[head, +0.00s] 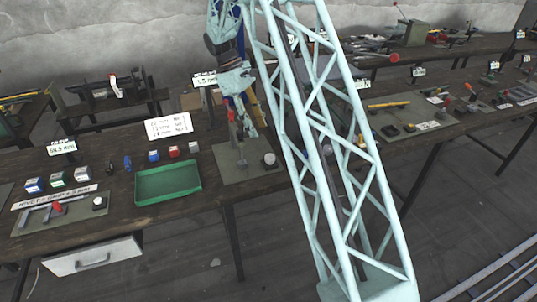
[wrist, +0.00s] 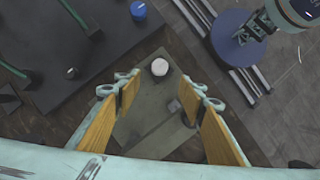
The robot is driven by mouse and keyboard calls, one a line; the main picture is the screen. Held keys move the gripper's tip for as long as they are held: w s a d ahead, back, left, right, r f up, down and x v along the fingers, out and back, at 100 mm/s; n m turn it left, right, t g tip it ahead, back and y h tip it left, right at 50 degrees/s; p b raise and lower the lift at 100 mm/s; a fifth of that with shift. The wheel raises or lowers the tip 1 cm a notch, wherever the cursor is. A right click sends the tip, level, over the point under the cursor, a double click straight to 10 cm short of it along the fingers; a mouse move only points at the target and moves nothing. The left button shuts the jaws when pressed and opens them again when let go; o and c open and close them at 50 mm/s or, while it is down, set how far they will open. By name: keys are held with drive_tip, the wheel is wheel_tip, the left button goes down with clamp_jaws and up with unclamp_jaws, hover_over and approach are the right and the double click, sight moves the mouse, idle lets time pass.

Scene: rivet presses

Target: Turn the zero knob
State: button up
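A round knob with a white top (head: 270,159) stands on a grey-green plate (head: 232,174) at the front of the bench. It is probably the zero knob, but I can read no mark on it. In the wrist view the white top (wrist: 159,67) shows just beyond the fingertips, roughly between them. My gripper (wrist: 166,92) is open, with its two yellow-padded fingers apart and nothing between them. In the head view my gripper (head: 242,122) hangs above the plate, to the upper left of the knob. The fingers do not appear to touch the knob.
A green tray (head: 168,183) lies left of the plate, with small blue, red and white blocks behind it. A board with another white-topped piece (head: 99,202) is farther left. A white sign (head: 168,126) stands behind. In the wrist view a dark machine bed (wrist: 75,60) fills the left.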

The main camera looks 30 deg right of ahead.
sight(270, 156)
drive_tip(key=shift+b+x, duration=0.75)
drive_tip(key=shift+x, duration=6)
drive_tip(key=shift+c, duration=0.2)
drive_tip(key=c, duration=0.8)
